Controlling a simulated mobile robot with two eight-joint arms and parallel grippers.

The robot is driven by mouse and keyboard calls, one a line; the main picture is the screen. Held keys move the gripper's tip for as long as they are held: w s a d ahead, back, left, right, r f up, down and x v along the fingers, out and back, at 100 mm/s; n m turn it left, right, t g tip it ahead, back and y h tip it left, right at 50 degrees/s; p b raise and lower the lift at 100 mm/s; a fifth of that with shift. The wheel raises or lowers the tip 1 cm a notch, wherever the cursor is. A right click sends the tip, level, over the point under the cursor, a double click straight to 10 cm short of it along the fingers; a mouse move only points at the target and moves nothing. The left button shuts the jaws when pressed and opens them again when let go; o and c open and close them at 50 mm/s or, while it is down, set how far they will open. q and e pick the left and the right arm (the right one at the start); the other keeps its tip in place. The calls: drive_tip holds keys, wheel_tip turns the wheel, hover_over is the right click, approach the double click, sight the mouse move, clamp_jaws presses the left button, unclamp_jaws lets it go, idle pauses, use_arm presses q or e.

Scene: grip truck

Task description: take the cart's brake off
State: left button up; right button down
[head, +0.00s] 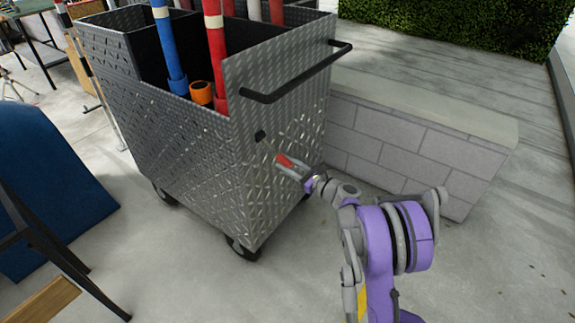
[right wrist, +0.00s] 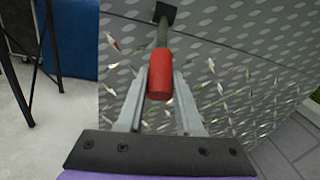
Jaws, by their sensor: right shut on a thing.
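The cart (head: 180,130) is a diamond-plate metal box on wheels, with a black push handle (head: 297,76) on its near end. Below the handle, a brake lever with a red grip (head: 286,161) sticks out from a black pivot (head: 260,136) and slants down to the right. My right gripper (head: 294,170) is at the red grip and shut on it. In the right wrist view the red grip (right wrist: 160,78) lies between the two grey fingers (right wrist: 160,100), and its shaft runs up to the black mount (right wrist: 164,13). My left gripper is not in view.
A low block wall (head: 410,145) stands right behind the cart's right side. Blue and red poles (head: 168,45) and an orange roll (head: 202,93) are in the cart. A dark-legged chair or table frame (head: 50,250) and a blue panel (head: 45,180) stand at the left. Concrete floor is clear in front.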

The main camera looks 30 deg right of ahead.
idle(0.9)
drive_tip(key=shift+s+r+g+p, duration=0.2)
drive_tip(key=shift+r+g+p, duration=0.1)
drive_tip(key=shift+r+p, duration=0.2)
drive_tip(key=r+g+p, duration=0.1)
drive_tip(key=p, duration=0.1)
drive_tip(key=s+r+g+h+p, duration=0.1)
drive_tip(key=r+p, duration=0.1)
drive_tip(key=r+g+p, duration=0.1)
drive_tip(key=r+g, duration=0.1)
drive_tip(key=shift+s+d+r+n+h+p, duration=0.15)
drive_tip(key=shift+d+n+h+p, duration=0.15)
drive_tip(key=shift+p, duration=0.1)
drive_tip(key=r+g+p, duration=0.1)
drive_tip(key=r+g+h+p, duration=0.1)
drive_tip(key=r, duration=0.1)
drive_tip(key=r+g+p, duration=0.1)
drive_tip(key=g+p, duration=0.1)
drive_tip(key=shift+w+a+r+h, duration=0.1)
drive_tip(key=shift+w+r+h, duration=0.15)
drive_tip(key=shift+w+h, duration=0.05)
drive_tip(key=shift+w+a+r+g+h+p, duration=0.1)
drive_tip(key=shift+w+r+g+h+p, duration=0.15)
drive_tip(key=shift+r+g+p, duration=0.4)
drive_tip(key=shift+w+a+r+g+h+p, duration=0.2)
drive_tip(key=shift+r+g+p, duration=0.25)
drive_tip(key=shift+g, duration=0.3)
drive_tip(key=shift+d, duration=0.15)
drive_tip(key=shift+r, duration=0.1)
